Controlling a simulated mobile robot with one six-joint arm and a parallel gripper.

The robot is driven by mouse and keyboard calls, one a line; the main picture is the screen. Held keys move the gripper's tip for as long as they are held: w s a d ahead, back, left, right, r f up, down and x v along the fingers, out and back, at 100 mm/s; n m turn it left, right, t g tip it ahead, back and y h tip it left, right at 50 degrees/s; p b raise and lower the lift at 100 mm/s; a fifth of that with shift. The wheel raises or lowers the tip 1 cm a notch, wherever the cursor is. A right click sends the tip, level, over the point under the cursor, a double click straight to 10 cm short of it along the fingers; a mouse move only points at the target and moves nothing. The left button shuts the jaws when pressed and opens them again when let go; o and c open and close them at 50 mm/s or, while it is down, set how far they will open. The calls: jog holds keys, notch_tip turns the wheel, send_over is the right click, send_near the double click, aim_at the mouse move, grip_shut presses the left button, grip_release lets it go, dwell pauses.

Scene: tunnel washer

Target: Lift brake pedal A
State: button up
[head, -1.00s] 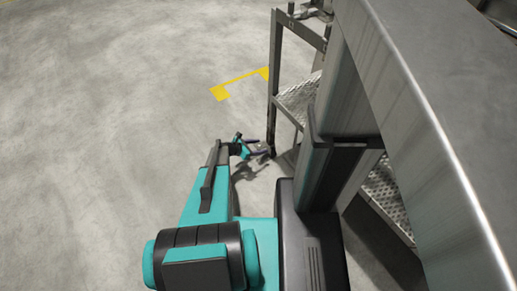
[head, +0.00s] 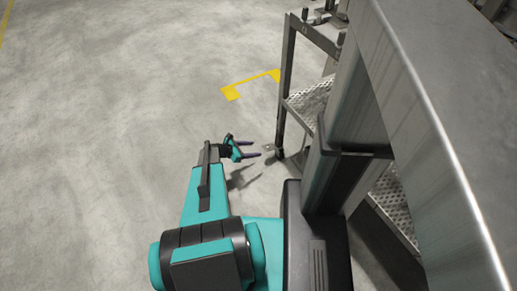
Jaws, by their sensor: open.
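A small grey tab (head: 268,147) sticks out to the left at the foot of the metal rack's near left leg, low over the floor. It looks like the brake pedal, but it is small and I cannot read any mark on it. My gripper (head: 258,149) is open and empty, with its two dark fingers pointing right toward the tab. The fingertips end just left of the tab in the picture. I cannot tell the height or depth between them. Nothing is between the fingers.
The metal rack (head: 286,85) with perforated shelves (head: 312,98) stands on the right. A large steel housing (head: 440,70) fills the right side, close to my body. A yellow floor marking (head: 252,82) lies left of the rack. The concrete floor (head: 110,140) on the left is clear.

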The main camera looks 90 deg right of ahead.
jog(key=shift+v, duration=1.45)
